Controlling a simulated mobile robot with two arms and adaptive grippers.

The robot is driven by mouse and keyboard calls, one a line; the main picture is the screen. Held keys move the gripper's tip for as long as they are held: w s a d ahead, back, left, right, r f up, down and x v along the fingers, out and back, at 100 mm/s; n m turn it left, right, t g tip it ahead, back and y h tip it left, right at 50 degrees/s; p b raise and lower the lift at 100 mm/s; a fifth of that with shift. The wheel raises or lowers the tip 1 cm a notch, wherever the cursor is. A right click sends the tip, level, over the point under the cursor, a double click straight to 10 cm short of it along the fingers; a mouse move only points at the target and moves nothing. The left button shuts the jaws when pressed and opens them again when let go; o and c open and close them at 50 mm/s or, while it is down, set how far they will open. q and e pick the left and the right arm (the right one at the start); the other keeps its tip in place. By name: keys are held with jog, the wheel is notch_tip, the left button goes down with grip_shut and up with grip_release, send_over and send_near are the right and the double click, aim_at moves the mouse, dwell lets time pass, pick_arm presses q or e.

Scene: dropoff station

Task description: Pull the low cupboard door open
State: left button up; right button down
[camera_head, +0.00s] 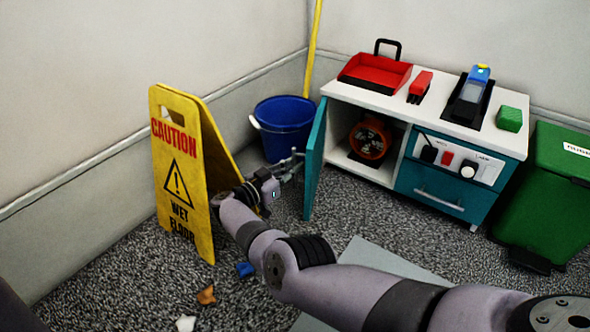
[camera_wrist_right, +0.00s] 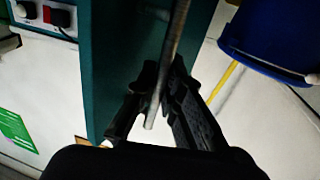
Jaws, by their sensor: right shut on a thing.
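The low cupboard door (camera_head: 315,160) is teal and stands swung out from the left side of the white cupboard (camera_head: 400,110). The compartment behind it is open to view, with an orange-red round object (camera_head: 370,138) inside. My right gripper (camera_head: 291,164) is at the outer face of the door. In the right wrist view, my right gripper (camera_wrist_right: 160,100) is shut on the door's metal bar handle (camera_wrist_right: 176,50), with the teal door (camera_wrist_right: 125,60) just beside it. My left gripper is not in view.
A yellow caution sign (camera_head: 177,170) stands left of my right arm, close to it. A blue bucket (camera_head: 285,125) stands in the corner behind the door. A green bin (camera_head: 550,195) is at the right. Small litter (camera_head: 206,295) lies on the carpet.

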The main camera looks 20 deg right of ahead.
jog(key=shift+w+r, duration=0.1)
dwell(0.3)
jog(key=c, duration=1.9)
grip_release()
jog(key=shift+d, duration=0.1)
jog(key=shift+o, duration=1.1)
